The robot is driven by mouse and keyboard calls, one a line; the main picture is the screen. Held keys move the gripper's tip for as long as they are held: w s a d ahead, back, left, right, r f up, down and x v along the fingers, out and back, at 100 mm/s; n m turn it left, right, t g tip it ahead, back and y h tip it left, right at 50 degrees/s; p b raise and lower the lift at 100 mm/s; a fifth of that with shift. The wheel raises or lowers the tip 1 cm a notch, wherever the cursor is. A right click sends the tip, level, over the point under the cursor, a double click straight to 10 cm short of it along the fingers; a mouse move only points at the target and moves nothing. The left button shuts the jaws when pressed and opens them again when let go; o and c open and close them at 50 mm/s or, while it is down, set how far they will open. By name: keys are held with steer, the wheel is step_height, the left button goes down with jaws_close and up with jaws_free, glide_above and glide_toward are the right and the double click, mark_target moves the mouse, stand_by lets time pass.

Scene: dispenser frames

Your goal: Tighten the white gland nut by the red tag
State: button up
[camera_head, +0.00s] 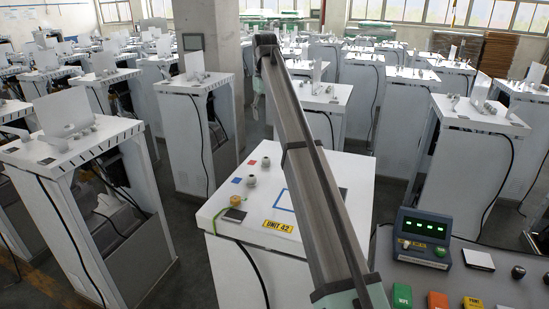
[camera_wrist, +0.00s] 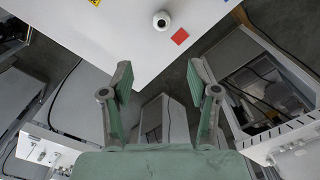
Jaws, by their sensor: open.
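The white gland nut (camera_wrist: 161,19) is a small round fitting with a dark centre on the white panel top, in the upper middle of the wrist view. The square red tag (camera_wrist: 179,36) lies beside it. In the head view the nut (camera_head: 265,161) and the red tag (camera_head: 252,162) are near the far edge of the UNIT 42 top. My gripper (camera_wrist: 160,80) is open, with empty space between its two green fingers. The nut lies beyond the fingertips, apart from them. In the head view my gripper is small, beyond that far edge.
A second fitting (camera_head: 251,181) stands near a blue tag (camera_head: 237,180) on the same top. A control panel (camera_head: 425,238) stands at right. Other white dispenser frames (camera_head: 70,139) stand around, with aisles between.

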steer(key=b, duration=0.6)
glide_toward(266, 157)
step_height(266, 157, down, 9)
steer(key=p, duration=0.4)
steer(key=shift+s+f, duration=0.1)
steer(key=shift+f, duration=0.1)
steer(key=shift+c, duration=0.3)
jaws_close()
